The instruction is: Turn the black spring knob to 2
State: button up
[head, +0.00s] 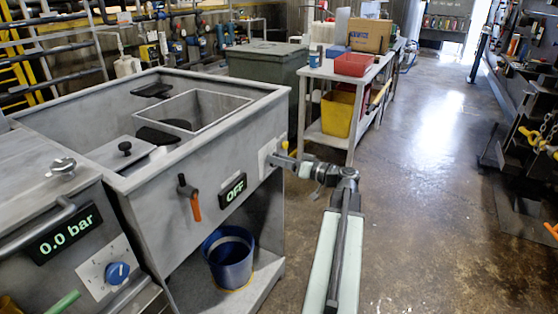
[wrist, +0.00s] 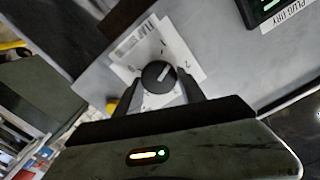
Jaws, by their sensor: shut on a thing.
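The black spring knob (wrist: 158,76) sits on a white dial plate (wrist: 187,50) with small marks in the wrist view. A pale line on the knob's face points up and to the right in that view. The marks are too small to read surely. My gripper (wrist: 160,88) has one finger on each side of the knob and is shut on it. In the head view, my gripper (head: 277,159) reaches the white plate (head: 265,160) at the right end of the grey machine's front. The knob is hidden behind my gripper there.
The grey machine front (head: 235,165) carries an OFF display (head: 233,189) and an orange-handled lever (head: 191,198). A blue bucket (head: 230,257) stands below. A blue knob (head: 117,272) and 0.0 bar display (head: 64,234) are at left.

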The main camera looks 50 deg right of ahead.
jog(key=shift+d+f+m, duration=0.1)
jog(key=shift+m, duration=1.95)
jog(key=shift+d+f+m, duration=0.1)
jog(key=shift+m, duration=1.95)
jog(key=o, duration=1.3)
jog(key=v, duration=0.7)
jog(key=shift+s, duration=0.4)
